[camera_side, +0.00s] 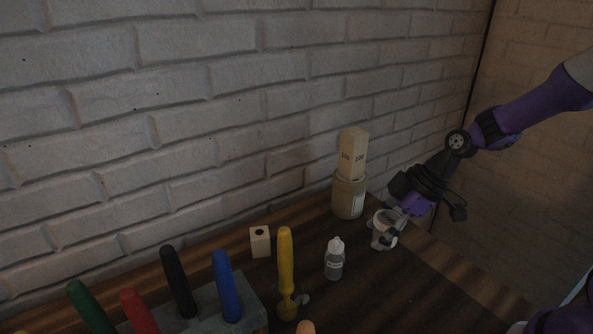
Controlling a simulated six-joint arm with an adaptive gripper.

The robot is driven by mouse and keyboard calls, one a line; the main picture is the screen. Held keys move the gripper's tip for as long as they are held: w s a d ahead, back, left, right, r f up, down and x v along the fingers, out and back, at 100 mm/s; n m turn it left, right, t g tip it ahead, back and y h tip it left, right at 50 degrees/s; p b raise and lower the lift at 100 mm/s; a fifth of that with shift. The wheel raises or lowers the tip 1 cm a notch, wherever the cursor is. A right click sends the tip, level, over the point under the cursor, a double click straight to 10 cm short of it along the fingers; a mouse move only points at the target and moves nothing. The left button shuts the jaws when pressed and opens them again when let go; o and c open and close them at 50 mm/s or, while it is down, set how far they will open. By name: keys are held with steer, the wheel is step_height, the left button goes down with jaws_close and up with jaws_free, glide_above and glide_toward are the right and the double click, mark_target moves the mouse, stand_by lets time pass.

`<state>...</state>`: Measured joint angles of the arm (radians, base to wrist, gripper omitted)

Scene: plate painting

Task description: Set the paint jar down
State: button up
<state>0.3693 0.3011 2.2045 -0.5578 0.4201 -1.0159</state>
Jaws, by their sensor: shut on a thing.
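The paint jar (381,240) is a small pale, whitish jar near the right rear edge of the dark wooden table. My gripper (391,226) reaches in from the upper right and is shut on the jar. Its fingers cover part of the jar's side and rim. The jar looks roughly upright. Its bottom is at or just above the table top; I cannot tell whether it touches.
A beige canister (347,200) with a tall block in it stands left of the jar.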

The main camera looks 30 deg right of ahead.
steer(key=shift+f, duration=1.75)
steer(key=shift+f, duration=0.15)
steer(key=o, duration=1.2)
